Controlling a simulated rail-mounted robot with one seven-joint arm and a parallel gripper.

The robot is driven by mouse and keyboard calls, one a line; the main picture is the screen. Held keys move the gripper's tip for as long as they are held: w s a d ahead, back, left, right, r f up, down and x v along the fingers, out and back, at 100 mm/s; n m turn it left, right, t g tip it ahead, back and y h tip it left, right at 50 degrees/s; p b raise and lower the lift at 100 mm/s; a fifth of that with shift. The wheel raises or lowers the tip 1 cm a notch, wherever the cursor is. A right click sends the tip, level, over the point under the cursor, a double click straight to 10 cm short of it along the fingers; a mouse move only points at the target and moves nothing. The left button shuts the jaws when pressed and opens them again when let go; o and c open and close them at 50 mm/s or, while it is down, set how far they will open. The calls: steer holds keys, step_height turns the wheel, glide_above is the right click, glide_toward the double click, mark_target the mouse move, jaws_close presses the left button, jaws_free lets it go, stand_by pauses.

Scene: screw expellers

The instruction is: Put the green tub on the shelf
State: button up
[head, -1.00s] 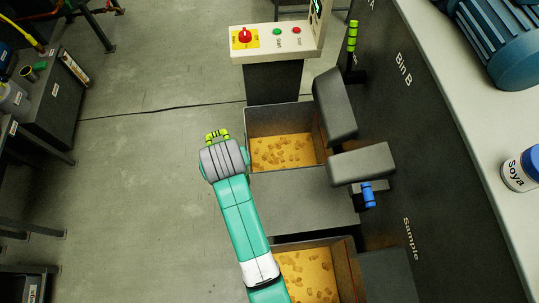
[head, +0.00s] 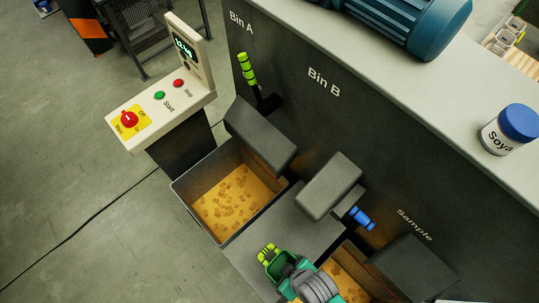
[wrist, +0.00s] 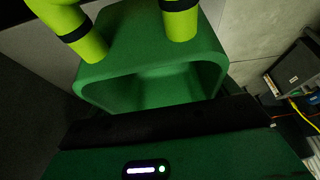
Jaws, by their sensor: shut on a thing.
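The green tub (wrist: 150,60) fills the middle of the wrist view, with its hollow open side turned toward the camera. My gripper (wrist: 130,35) is shut on it, with its two yellow-green fingers against the tub at the top of the picture. In the head view my gripper (head: 268,253) is at the bottom centre, over the grey cover between two bins. Green shows just behind the fingers there, but I cannot tell tub from gripper body. No shelf can be made out for certain.
An open bin of tan pellets (head: 232,205) stands left of my gripper, and another (head: 345,282) lies right of it. Dark chutes (head: 330,187) jut from the machine wall. A control post (head: 160,108) stands upper left. A Soya jar (head: 510,130) sits on the pale machine top.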

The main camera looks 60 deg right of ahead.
steer(key=s+a+f, duration=0.1)
steer(key=s, duration=0.7)
steer(key=shift+m+h, duration=0.3)
steer(key=shift+m, duration=0.1)
steer(key=w+d, duration=0.2)
steer(key=w, duration=0.2)
steer(key=w+d+f, duration=0.1)
steer(key=w+d, duration=0.1)
steer(key=w, duration=0.3)
steer(key=w+d+b, duration=0.1)
steer(key=w+d, duration=0.1)
steer(key=w, duration=0.3)
steer(key=shift+w+f, duration=0.15)
steer(key=shift+f, duration=0.1)
steer(key=shift+s+b+x, duration=0.15)
steer(key=shift+b+x, duration=0.1)
steer(key=shift+x, duration=0.65)
steer(key=shift+s+b+x, duration=0.15)
steer(key=shift+b+x, duration=0.1)
steer(key=shift+x, duration=0.6)
steer(key=shift+f, duration=0.25)
steer(key=o, duration=0.9)
steer(key=shift+r, duration=0.1)
steer(key=p+v, duration=0.2)
steer(key=v, duration=1)
steer(key=shift+p, duration=0.4)
